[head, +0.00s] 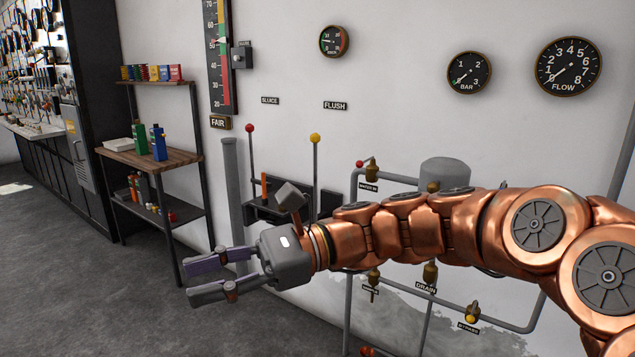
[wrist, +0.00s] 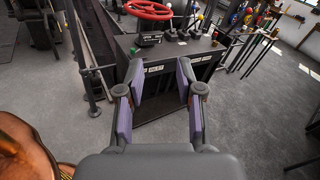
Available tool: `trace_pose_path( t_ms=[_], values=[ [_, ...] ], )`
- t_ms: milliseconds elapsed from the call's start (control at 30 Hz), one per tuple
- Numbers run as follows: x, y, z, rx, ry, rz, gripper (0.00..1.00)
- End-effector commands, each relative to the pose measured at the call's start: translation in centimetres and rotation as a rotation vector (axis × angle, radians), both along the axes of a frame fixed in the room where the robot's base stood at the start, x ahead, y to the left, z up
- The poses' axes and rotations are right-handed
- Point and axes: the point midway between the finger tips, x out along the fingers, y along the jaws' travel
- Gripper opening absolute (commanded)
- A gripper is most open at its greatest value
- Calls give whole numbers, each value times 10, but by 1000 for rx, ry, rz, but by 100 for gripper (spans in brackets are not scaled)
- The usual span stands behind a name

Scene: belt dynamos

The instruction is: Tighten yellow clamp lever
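I cannot make out a yellow clamp lever for certain in either view. In the head view, an upright lever with a yellow knob (head: 315,138) stands at the wall below the FLUSH label, behind my wrist. My gripper (head: 192,279) is stretched out to the left, in front of the wall, with its fingers apart and nothing between them. In the wrist view, my gripper (wrist: 157,75) is also open and empty. It points at a dark console (wrist: 150,100) with small coloured knobs on top, too small to tell apart.
A red handwheel (wrist: 149,10) sits above the console. A lever with a red knob (head: 250,128) stands left of the yellow-knobbed one. A wooden shelf unit (head: 160,157) holds bottles and boxes. Grey pipes (head: 510,322) with valves run behind my arm. Grey floor (head: 100,290) at left is clear.

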Motion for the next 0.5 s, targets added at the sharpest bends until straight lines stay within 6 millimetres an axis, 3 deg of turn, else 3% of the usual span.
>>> trace_pose_path(
  t_ms=[33,267,500],
  values=[
    [-16,-5,5,-54,-74,14,36],
    [-71,-53,-41,-318,-443,127,36],
    [-110,-143,-75,-589,-767,335,36]
  ],
)
